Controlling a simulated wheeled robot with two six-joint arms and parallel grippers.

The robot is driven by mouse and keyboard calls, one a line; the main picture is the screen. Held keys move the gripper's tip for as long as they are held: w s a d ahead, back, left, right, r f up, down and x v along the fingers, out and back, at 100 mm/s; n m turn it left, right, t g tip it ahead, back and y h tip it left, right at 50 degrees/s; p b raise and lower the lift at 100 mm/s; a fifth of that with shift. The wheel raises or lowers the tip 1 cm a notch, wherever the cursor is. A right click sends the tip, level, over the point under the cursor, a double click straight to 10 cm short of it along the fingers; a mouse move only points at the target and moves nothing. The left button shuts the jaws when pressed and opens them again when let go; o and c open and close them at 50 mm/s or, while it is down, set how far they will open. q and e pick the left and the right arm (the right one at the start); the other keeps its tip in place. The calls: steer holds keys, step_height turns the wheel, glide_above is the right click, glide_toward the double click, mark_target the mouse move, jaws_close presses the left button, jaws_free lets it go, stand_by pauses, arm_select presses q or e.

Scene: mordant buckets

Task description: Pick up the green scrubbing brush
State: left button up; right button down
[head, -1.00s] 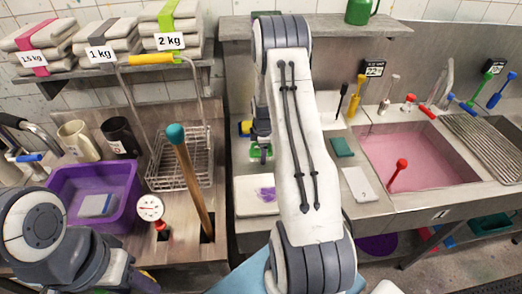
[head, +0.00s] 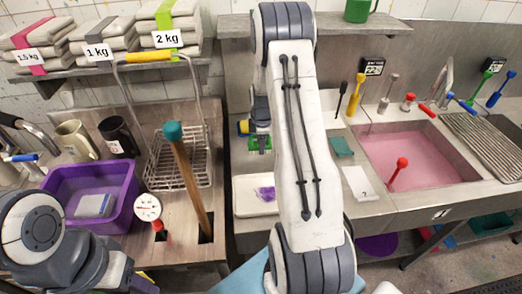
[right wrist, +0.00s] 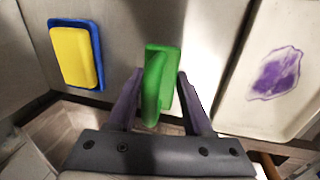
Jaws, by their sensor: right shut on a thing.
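The green scrubbing brush (head: 259,143) shows partly below my right gripper (head: 260,122) in the head view, left of my right forearm. In the right wrist view the green brush (right wrist: 161,62), with its arched handle, sits between the two dark fingers of my right gripper (right wrist: 159,74). The fingers are shut on it. It appears a little above the metal counter, though the gap is hard to judge. My right arm hides part of the counter.
A yellow and blue sponge (right wrist: 76,55) lies left of the brush. A white tray (head: 242,208) with a purple stain lies in front. A sink of pink liquid (head: 425,160) is at the right. A metal shelf (head: 225,24) runs along the back.

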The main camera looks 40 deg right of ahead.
steer(key=s+a+r+b, duration=0.1)
steer(key=s+r+b, duration=0.2)
steer(key=s+r, duration=0.5)
steer(key=s, duration=0.3)
steer(key=shift+s+a, duration=0.25)
steer(key=shift+s, duration=0.05)
